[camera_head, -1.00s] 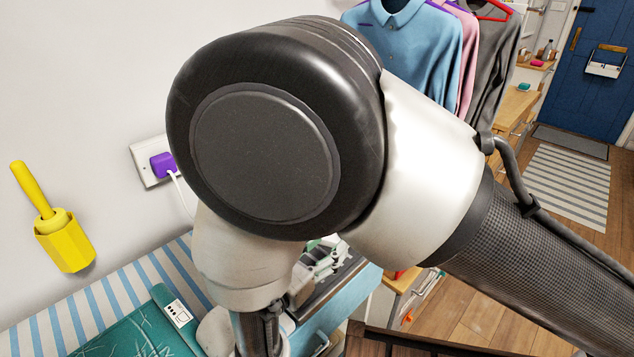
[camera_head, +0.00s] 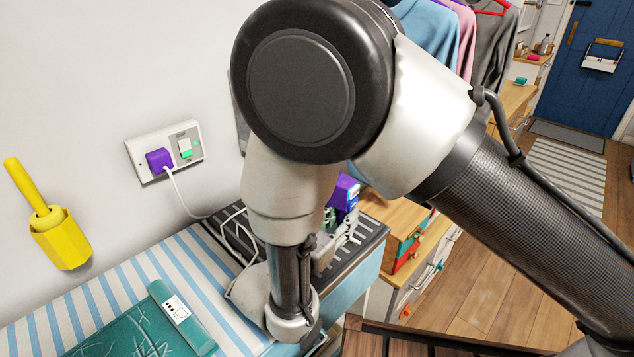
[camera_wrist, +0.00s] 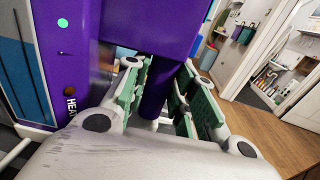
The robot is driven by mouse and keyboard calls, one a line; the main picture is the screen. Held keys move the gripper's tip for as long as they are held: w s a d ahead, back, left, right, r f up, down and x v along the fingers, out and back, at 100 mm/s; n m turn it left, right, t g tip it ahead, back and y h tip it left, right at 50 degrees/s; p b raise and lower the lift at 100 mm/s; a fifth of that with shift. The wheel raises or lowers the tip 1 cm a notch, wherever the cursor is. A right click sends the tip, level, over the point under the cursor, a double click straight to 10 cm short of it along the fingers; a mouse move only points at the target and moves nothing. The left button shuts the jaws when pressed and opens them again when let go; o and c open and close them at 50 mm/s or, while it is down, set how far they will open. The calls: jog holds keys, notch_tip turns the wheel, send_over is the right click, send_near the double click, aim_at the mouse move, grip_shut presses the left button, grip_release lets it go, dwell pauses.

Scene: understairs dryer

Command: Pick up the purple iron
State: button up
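The purple iron (camera_head: 345,191) shows in the head view just right of my wrist, at the ironing board's far end. My arm hides part of it. In the wrist view its purple body (camera_wrist: 145,22) fills the top, with a large purple and blue panel with lettering at the left. A dark purple handle-like bar (camera_wrist: 157,92) runs down between my fingers. My gripper (camera_wrist: 165,95) has green-padded fingers, one on each side of this bar, and they look apart. Firm contact on the bar is not visible. In the head view my gripper is mostly hidden behind my wrist.
The striped ironing board (camera_head: 120,307) holds a folded teal cloth (camera_head: 140,325). A white cord runs from the purple plug (camera_head: 159,160) in the wall socket toward the iron. A yellow brush holder (camera_head: 62,238) is on the wall. Wooden drawers (camera_head: 425,262) stand beyond; floor at right is open.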

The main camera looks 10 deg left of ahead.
aim_at(344, 185)
grip_shut()
jog(key=shift+r, duration=0.1)
notch_tip(344, 185, up, 10)
dwell(0.4)
jog(key=shift+c, duration=0.5)
grip_release()
grip_shut()
